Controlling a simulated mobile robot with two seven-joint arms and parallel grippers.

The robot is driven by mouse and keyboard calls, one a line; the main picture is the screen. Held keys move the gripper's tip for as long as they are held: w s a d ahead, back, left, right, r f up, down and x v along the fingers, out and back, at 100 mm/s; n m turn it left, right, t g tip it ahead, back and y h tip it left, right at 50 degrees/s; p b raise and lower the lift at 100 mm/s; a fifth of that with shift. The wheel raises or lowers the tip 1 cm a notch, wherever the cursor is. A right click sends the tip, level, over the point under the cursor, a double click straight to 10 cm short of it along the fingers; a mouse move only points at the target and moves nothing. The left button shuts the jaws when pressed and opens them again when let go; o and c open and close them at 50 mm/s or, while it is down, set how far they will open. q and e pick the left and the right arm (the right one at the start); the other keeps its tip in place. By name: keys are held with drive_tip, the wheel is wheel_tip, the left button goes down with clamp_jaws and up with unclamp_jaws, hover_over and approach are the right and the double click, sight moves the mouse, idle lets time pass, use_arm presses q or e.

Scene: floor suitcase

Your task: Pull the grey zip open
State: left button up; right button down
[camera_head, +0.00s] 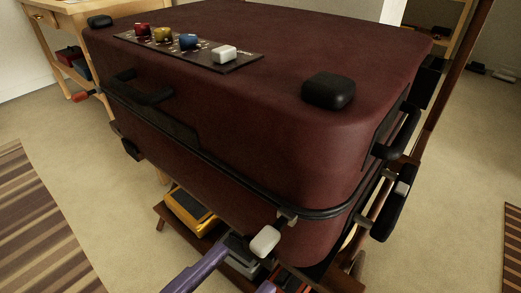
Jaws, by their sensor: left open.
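The suitcase (260,120) is dark maroon and lies flat, with a black zip seam (240,178) running around its side. A pale grey zip pull (265,242) hangs on a small metal slider at the front corner of the seam. A black zip pull (390,208) sits on the right side of the seam. My left gripper (246,266) shows only as two purple fingers at the bottom edge. They are spread apart and empty, just below the grey pull, and appear not to touch it. My right gripper is not in view.
A panel (150,43) with red, yellow, blue and white pieces lies on the lid. Black handles (145,92) stick out from the sides. A wooden stand (170,217) is under the suitcase, with a yellow object (190,209) on it. Striped rugs (40,225) lie on open floor.

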use_arm(q)
drive_tip(key=shift+v, duration=2.15)
